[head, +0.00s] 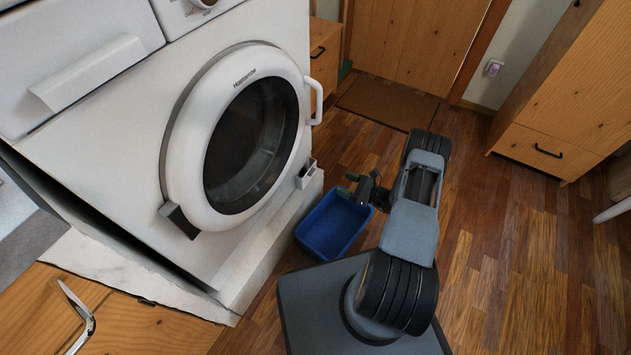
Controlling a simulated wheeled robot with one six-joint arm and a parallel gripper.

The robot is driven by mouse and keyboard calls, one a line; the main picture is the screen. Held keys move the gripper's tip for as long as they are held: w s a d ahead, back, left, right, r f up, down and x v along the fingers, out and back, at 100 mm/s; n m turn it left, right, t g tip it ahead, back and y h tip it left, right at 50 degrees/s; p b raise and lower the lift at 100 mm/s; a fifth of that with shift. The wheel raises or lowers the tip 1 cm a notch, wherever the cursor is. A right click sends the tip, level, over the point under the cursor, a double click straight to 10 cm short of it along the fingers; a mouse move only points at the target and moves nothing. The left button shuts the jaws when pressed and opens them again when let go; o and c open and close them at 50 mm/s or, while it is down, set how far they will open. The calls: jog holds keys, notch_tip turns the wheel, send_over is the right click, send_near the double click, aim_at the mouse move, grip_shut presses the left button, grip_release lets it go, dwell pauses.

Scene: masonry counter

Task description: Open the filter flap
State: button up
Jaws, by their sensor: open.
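The white front-loading washing machine (120,130) fills the left of the head view. At the lower right corner of its front is a small white flap-like part (308,174) with a dark upper edge, which I take for the filter flap. It is too small to tell clearly whether it is shut or ajar. My gripper (346,184) is open, with its greenish fingertips pointing left toward that part. It appears to be a short way to the right of it, apart and holding nothing.
A blue bin (335,224) stands on the wooden floor below my gripper, beside the machine's plinth. A brown mat (388,103) lies farther back. Floor to the right is clear.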

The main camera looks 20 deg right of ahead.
aim_at(308, 175)
jog(key=w+a+f+m+t+b, duration=0.1)
jog(key=w+a+b, duration=0.3)
jog(key=w+a, duration=0.5)
jog(key=shift+w+f+h, duration=0.15)
jog(key=shift+f+h, duration=0.15)
jog(key=shift+f, duration=0.6)
jog(key=shift+c, duration=0.4)
jog(key=c, duration=1.2)
jog(key=shift+a+f, duration=0.1)
